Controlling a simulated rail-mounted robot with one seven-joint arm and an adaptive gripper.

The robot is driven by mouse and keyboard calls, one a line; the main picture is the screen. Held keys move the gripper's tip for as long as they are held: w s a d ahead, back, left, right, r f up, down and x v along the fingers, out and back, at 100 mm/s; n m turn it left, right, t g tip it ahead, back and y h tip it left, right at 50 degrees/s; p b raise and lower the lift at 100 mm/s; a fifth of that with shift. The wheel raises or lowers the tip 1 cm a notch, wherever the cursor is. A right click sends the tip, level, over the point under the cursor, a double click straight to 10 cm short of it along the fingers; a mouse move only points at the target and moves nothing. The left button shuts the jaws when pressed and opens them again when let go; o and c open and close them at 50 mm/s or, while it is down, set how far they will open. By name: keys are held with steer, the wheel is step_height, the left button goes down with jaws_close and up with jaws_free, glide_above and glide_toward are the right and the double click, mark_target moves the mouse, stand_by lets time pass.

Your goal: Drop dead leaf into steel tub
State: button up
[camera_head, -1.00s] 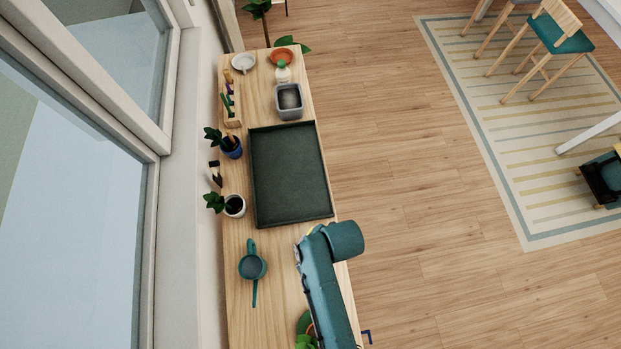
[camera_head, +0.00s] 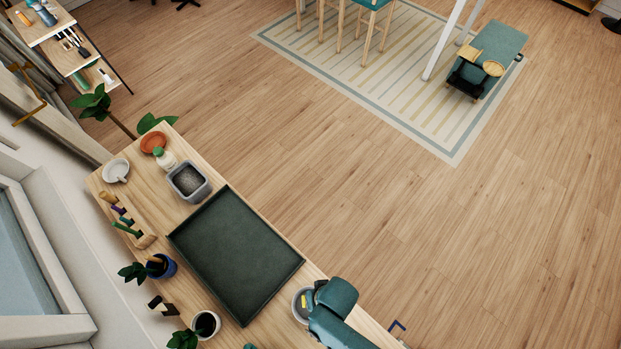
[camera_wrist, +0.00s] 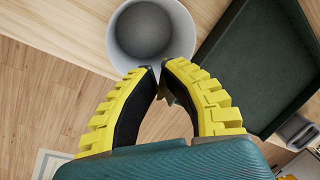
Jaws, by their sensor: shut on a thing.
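The steel tub (camera_wrist: 152,62) is a round, light grey vessel with an open top and an empty-looking inside. In the head view the tub (camera_head: 297,309) stands on the bench at the right of the dark tray, partly hidden by my arm. My gripper (camera_wrist: 162,72) has yellow, black-padded fingers closed together at the tips, by the tub's near rim in the wrist view. A small dull olive-brown piece, seemingly the dead leaf (camera_wrist: 170,98), shows between the fingers; most of it is hidden. In the head view my gripper (camera_head: 311,298) appears over or beside the tub; its height is unclear.
A dark green tray (camera_head: 235,255) fills the middle of the wooden bench. A grey square pot (camera_head: 188,181), a white dish (camera_head: 116,170), a terracotta saucer (camera_head: 154,143) and a bottle (camera_head: 164,157) stand at the far end. Potted plants (camera_head: 160,267) line the window side.

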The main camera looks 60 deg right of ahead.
steer(key=shift+f, duration=0.25)
steer(key=o, duration=0.7)
steer(key=shift+w, duration=0.1)
steer(key=shift+o, duration=0.2)
steer(key=v, duration=1.2)
